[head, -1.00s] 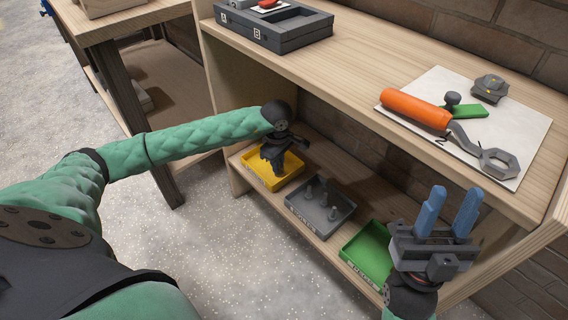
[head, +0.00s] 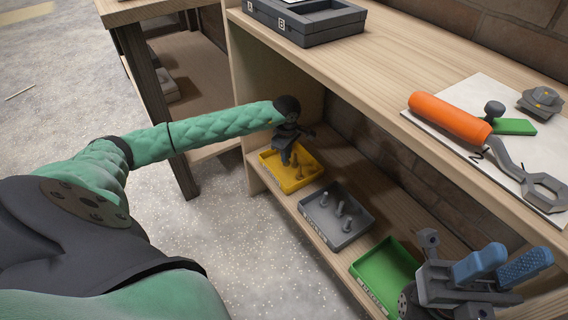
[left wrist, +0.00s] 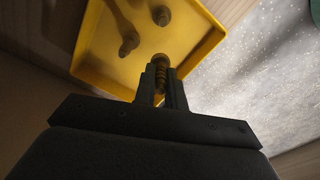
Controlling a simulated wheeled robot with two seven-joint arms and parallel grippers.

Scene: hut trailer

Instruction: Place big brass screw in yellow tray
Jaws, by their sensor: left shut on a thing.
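The yellow tray (head: 284,183) stands on the lower shelf, leftmost in a row of trays. My left gripper (head: 287,158) is over the tray, pointing down. In the left wrist view my left gripper (left wrist: 161,82) is shut on a brass screw (left wrist: 161,62), whose head and threads show between the fingers. The yellow tray (left wrist: 100,52) lies beyond it with other brass screws (left wrist: 129,43) inside. I cannot tell whether the held screw touches the tray. My right gripper (head: 520,256), with blue fingers apart, is open and empty at the lower right.
A grey tray (head: 318,222) with several screws and a green tray (head: 384,272) stand on the same shelf. The worktop edge is close beside my left gripper.

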